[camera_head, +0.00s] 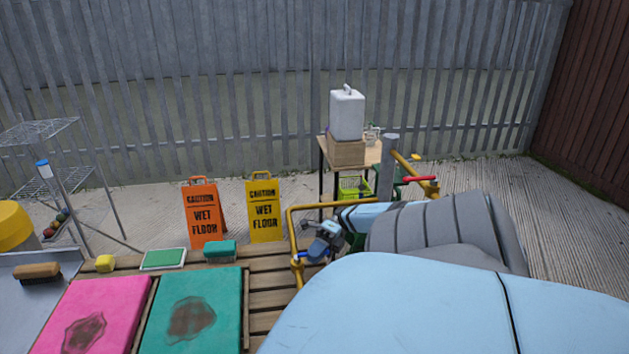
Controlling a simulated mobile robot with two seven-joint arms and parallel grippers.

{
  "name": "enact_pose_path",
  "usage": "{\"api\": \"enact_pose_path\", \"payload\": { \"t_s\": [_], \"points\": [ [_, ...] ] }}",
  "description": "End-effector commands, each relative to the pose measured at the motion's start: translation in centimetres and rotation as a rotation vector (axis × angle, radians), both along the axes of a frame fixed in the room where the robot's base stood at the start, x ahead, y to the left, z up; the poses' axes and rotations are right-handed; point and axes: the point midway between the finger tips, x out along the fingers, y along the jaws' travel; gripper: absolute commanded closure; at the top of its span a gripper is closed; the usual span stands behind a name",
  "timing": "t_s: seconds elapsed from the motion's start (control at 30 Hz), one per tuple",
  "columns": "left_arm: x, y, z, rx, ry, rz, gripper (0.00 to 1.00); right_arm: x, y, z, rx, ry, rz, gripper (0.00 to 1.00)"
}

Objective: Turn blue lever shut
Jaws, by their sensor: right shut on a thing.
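The blue lever (301,255) sits on a yellow pipe (291,222) right of the wooden slats; only a small part of it shows. My right gripper (317,250) is at the lever, shut on it, and hides most of it. The lever's exact angle to the pipe is hard to tell at this size. My right arm reaches in from the lower right and covers much of the foreground. My left gripper is not in view.
A red lever (420,179) is on another yellow pipe behind my arm. Orange (204,214) and yellow (264,208) wet floor signs stand left of the pipe. Pink (98,310) and green (225,297) pads lie at front left. A table holds a white canister (347,115).

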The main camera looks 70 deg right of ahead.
Motion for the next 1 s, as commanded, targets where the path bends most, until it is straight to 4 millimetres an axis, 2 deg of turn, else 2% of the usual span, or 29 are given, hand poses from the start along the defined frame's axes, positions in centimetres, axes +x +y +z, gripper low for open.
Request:
{"api": "enact_pose_path", "payload": {
  "t_s": [0.37,0.4,0.43,0.73,0.87,1.0],
  "points": [
    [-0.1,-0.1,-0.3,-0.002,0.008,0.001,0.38,-0.1,0.1,-0.1,0.001,0.003,0.009,1.00],
    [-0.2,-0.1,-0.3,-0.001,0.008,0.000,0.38,-0.1,0.1,-0.1,0.001,0.003,0.008,0.85],
    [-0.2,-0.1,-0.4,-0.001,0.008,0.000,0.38,-0.1,0.1,-0.1,0.001,0.003,0.008,0.78],
    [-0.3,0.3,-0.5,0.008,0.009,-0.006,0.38,0.0,-0.1,0.0,-0.001,0.001,0.006,0.77],
    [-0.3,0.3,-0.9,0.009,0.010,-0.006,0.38,-0.3,-1.1,0.0,-0.002,0.001,0.004,0.77],
    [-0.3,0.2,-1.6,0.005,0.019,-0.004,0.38,-0.9,-3.6,0.2,-0.004,0.000,0.002,0.77]
  ]
}}
